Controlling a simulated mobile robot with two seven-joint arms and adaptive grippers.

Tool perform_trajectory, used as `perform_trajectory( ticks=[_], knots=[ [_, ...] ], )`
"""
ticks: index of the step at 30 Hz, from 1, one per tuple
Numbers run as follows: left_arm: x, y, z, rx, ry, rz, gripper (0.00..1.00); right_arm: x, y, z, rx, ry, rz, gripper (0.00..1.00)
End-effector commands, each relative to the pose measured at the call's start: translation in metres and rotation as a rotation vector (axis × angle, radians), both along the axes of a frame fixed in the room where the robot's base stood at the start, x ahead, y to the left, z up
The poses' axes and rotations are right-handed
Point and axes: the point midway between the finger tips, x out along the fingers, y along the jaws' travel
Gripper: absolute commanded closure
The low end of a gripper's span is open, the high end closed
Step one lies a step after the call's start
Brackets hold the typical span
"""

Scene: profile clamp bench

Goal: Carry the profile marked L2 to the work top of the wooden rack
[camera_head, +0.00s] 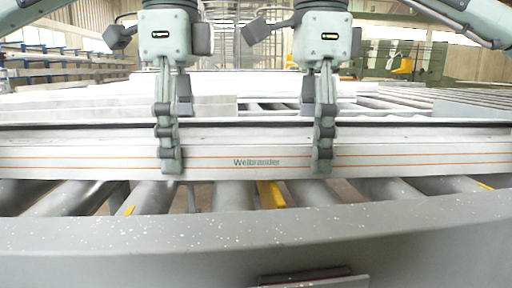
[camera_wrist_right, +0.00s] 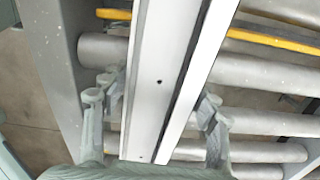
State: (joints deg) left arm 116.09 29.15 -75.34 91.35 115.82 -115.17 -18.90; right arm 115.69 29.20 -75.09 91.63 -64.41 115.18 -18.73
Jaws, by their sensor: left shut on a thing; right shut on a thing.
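A long light-grey profile (camera_head: 90,158) with orange lines and the word "Weibrander" runs across the whole head view above the rollers. No L2 mark shows on it. My left gripper (camera_head: 170,125) is shut on the profile left of the lettering. My right gripper (camera_head: 322,125) is shut on it right of the lettering. In the right wrist view the profile (camera_wrist_right: 160,75) passes between the fingers of my right gripper (camera_wrist_right: 157,118). The far fingers are partly hidden behind the profile. I cannot tell a wooden rack in these views.
Grey rollers (camera_head: 235,196) lie under the profile, with yellow bars (camera_head: 270,194) between some. A grey speckled beam (camera_head: 130,235) crosses in front. Flat light pieces (camera_head: 195,104) lie behind. Blue-railed shelving (camera_head: 60,70) stands at the left, a green machine (camera_head: 428,62) at the back right.

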Motion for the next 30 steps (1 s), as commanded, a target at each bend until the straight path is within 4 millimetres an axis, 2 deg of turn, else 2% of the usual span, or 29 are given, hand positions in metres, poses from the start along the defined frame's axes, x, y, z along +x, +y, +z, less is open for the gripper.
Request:
perform_trajectory(
  ticks=[13,24,30],
  knots=[
    [0.000,0.000,0.007,-0.001,-0.001,0.000,1.00,0.000,0.000,0.007,0.001,-0.003,0.000,1.00],
    [0.000,0.000,0.042,-0.001,-0.001,-0.001,1.00,0.000,0.000,0.042,0.001,-0.002,0.000,1.00],
    [0.000,0.000,0.052,-0.001,-0.001,-0.001,1.00,0.000,0.000,0.052,0.001,-0.002,0.000,1.00]
  ],
)
